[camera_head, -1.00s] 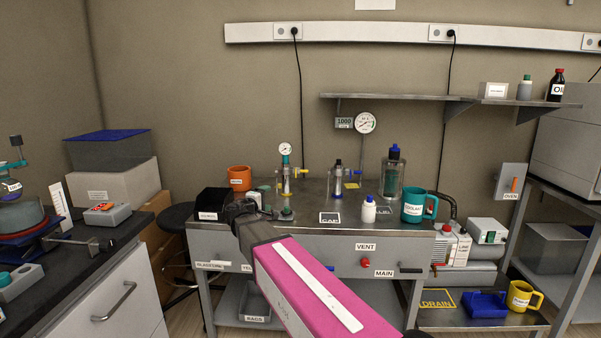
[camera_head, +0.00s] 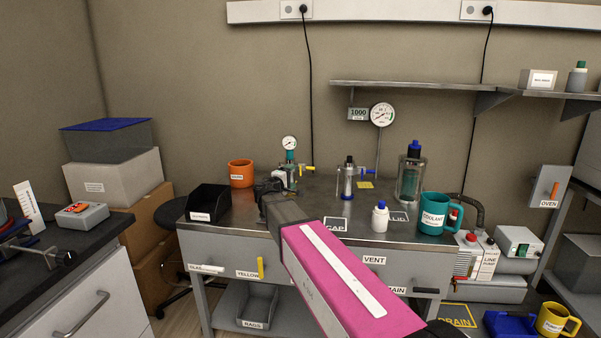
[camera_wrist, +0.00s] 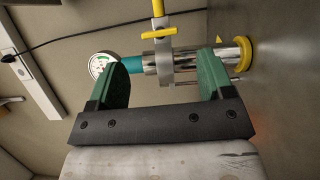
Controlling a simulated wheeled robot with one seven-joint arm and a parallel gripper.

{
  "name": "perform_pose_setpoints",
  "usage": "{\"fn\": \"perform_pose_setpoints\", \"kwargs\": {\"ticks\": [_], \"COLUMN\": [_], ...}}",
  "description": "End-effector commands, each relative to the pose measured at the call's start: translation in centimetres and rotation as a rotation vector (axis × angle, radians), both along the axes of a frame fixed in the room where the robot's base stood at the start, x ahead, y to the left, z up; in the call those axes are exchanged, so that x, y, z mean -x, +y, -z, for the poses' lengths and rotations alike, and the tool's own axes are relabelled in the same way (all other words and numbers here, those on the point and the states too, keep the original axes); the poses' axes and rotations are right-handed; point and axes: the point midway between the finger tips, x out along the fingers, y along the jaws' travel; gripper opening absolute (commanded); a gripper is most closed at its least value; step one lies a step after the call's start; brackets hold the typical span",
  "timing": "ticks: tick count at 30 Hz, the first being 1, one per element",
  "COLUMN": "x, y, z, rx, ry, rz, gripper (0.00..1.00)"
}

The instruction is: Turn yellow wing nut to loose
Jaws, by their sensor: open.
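The yellow wing nut (camera_wrist: 158,33) appears to be the yellow piece on a metal clamp ring around a shiny column in the wrist view. A yellow part also shows beside the gauge column in the head view (camera_head: 307,169). My gripper (camera_wrist: 161,62) is open, with its green fingers apart and facing the column. The clamp ring lies between the fingers in the picture; I cannot tell whether either finger touches anything. Nothing is held. In the head view my dark gripper (camera_head: 268,186) is in front of the column's lower part and hides it.
A gauge (camera_head: 289,142) tops the column. A black bin (camera_head: 208,204) and orange mug (camera_head: 241,173) stand left. A second column with a blue handle (camera_head: 348,180), white bottle (camera_head: 380,217) and teal mug (camera_head: 434,214) stand right. A yellow handle (camera_head: 261,268) hangs on the bench front.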

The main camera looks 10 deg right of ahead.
Motion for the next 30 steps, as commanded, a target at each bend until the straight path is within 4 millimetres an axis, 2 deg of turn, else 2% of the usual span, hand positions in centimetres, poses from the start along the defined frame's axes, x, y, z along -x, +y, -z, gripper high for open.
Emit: {"fn": "perform_pose_setpoints", "kwargs": {"ticks": [1, 6, 12, 25, 26, 27, 30], "x": [-1.1, -3.3, -5.0, -5.5, -5.5, -5.5, -5.5], "y": [-0.7, -2.6, -4.2, -4.7, -4.7, -4.7, -4.7], "z": [0.0, -0.1, -0.1, -0.1, -0.1, -0.1, -0.1], "rx": [0.0, 0.0, 0.0, 0.0, 0.0, 0.0, 0.0], "ry": [0.0, 0.0, 0.0, 0.0, 0.0, 0.0, 0.0], "rz": [0.003, 0.003, 0.001, 0.0, 0.0, 0.0, 0.0], "gripper": [0.74, 0.74, 0.74, 0.74, 0.68, 0.55, 0.25]}}
